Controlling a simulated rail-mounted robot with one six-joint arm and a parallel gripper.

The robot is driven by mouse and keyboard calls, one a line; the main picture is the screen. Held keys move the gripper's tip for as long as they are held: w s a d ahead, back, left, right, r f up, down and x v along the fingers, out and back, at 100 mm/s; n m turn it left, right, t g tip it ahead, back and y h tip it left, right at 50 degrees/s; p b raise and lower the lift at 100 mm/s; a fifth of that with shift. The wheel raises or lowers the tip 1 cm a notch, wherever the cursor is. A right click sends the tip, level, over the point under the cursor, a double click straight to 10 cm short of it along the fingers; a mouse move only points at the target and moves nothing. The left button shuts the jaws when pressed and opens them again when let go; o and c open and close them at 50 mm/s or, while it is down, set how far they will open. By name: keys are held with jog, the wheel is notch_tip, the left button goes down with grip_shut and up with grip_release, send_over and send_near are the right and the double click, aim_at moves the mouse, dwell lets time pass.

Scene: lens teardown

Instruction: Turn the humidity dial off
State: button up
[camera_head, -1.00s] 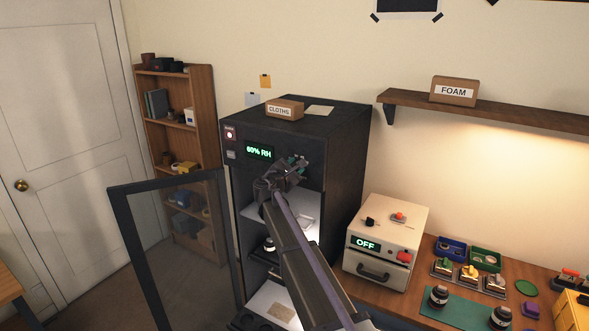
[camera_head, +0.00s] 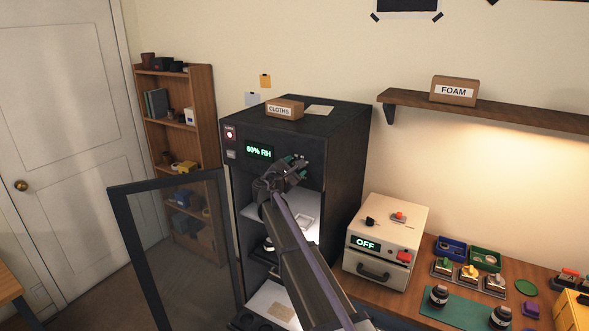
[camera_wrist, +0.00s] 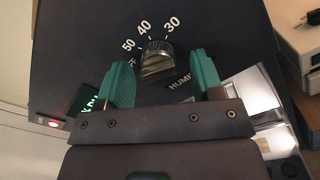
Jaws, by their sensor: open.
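The humidity dial (camera_wrist: 158,60) is a dark ridged knob on the black front panel of the dry cabinet (camera_head: 345,150). White marks 30, 40 and 50 show around it in the wrist view, with a partly hidden label at its left. My gripper (camera_wrist: 160,80) is open, its two green fingers on either side of the dial; I cannot tell whether they touch it. In the head view my gripper (camera_head: 298,165) is at the panel and hides the dial. The green display (camera_head: 259,151) reads 60% RH.
The cabinet's glass door (camera_head: 180,250) stands open to the left. A cream box (camera_head: 390,225) showing OFF stands on the bench at right. A CLOTHS box (camera_head: 285,108) sits on top.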

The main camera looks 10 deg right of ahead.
jog(key=v, duration=1)
jog(key=shift+s+a, duration=0.1)
jog(key=shift+a, duration=0.05)
jog(key=s+d+f+m+g+y+b, duration=0.3)
jog(key=s+f+m+g+y+b, duration=0.2)
jog(key=s+f+m, duration=0.5)
jog(key=s+d+f+m+g+y+b, duration=0.4)
jog(key=s+f+m+g+y+b, duration=0.2)
jog(key=s+f, duration=1.4)
jog(key=s+m+g+b, duration=0.2)
jog(key=s+m, duration=0.2)
jog(key=s, duration=0.3)
jog(key=shift+s+m+g+y, duration=0.15)
jog(key=shift+m+g+y, duration=0.15)
jog(key=shift+g, duration=0.1)
